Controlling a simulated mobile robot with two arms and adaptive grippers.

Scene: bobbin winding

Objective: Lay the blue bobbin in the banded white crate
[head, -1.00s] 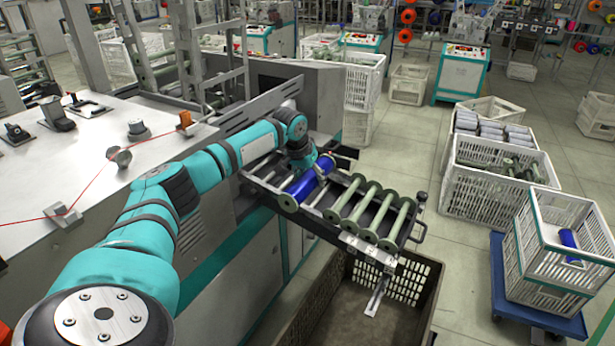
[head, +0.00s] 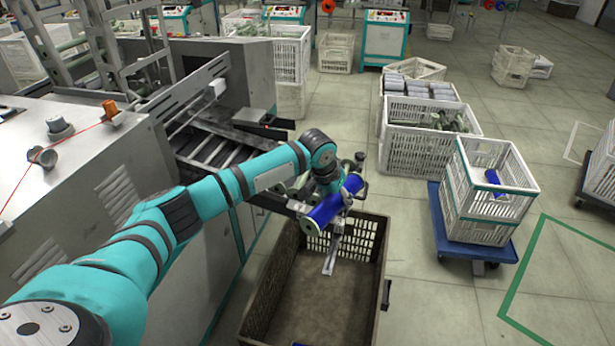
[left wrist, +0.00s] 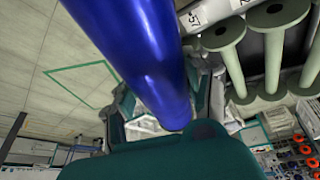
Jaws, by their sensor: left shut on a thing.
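The blue bobbin (head: 322,212) with pale green end flanges is held in my left gripper (head: 332,188), above the rack's end and the big grey-brown crate. In the left wrist view the blue bobbin (left wrist: 130,45) fills the upper middle, and the gripper's fingers are partly hidden behind it. The banded white crate (head: 512,208), with a teal band, is stacked on another white crate on a blue dolly to the right, apart from my gripper. Another blue bobbin (head: 493,178) shows inside it. My right gripper is not in view.
The grey-brown crate (head: 262,312) stands open below my arm. White crates (head: 416,150) with spools stand behind, left of the blue dolly (head: 440,243). Bare green bobbins (left wrist: 275,15) lie on the rack. Free floor lies between the grey-brown crate and the dolly.

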